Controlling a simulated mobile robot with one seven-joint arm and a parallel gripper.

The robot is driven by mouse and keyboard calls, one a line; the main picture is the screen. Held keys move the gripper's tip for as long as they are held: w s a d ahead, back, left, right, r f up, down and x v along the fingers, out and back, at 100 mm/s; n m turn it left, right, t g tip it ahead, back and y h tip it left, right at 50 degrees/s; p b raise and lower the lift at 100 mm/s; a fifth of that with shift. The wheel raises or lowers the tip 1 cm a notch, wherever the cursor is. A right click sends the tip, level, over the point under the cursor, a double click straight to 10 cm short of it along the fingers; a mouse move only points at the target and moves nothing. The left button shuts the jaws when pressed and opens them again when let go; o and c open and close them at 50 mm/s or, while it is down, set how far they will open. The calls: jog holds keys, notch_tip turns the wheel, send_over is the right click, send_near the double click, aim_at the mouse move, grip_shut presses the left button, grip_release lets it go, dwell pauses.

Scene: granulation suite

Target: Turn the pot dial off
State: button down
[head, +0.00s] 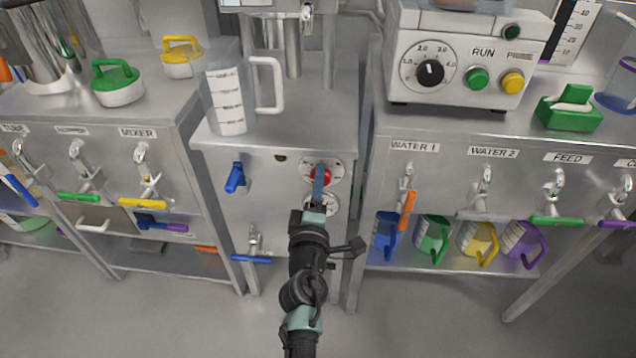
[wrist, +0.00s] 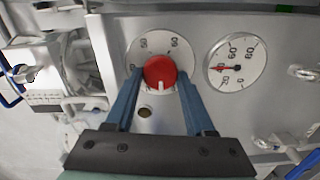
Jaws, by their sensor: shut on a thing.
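The pot dial is a red round knob (wrist: 160,72) on a pale scale plate with numbers (wrist: 140,44), set in the front of the metal cabinet (head: 282,215). In the head view the red knob (head: 325,174) shows partly behind my gripper (head: 320,185). In the wrist view the two blue fingers of my gripper (wrist: 158,88) stand on the left and right sides of the knob and are shut on it. The knob's pointer mark cannot be made out.
A round gauge (wrist: 236,62) sits right of the dial. A blue-handled valve (head: 235,178) is left of it, and a blue-handled tap (head: 253,250) is below. A clear measuring jug (head: 228,95) stands on the cabinet top. Tables with taps flank both sides.

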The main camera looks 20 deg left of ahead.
jog(key=n, duration=0.5)
jog(key=shift+f, duration=0.1)
jog(key=shift+n, duration=0.4)
jog(key=shift+c, duration=1.3)
grip_release()
jog(key=shift+s, duration=0.15)
jog(key=p+v, duration=0.2)
jog(key=v, duration=1)
jog(key=shift+s, duration=0.35)
jog(key=shift+d, duration=0.15)
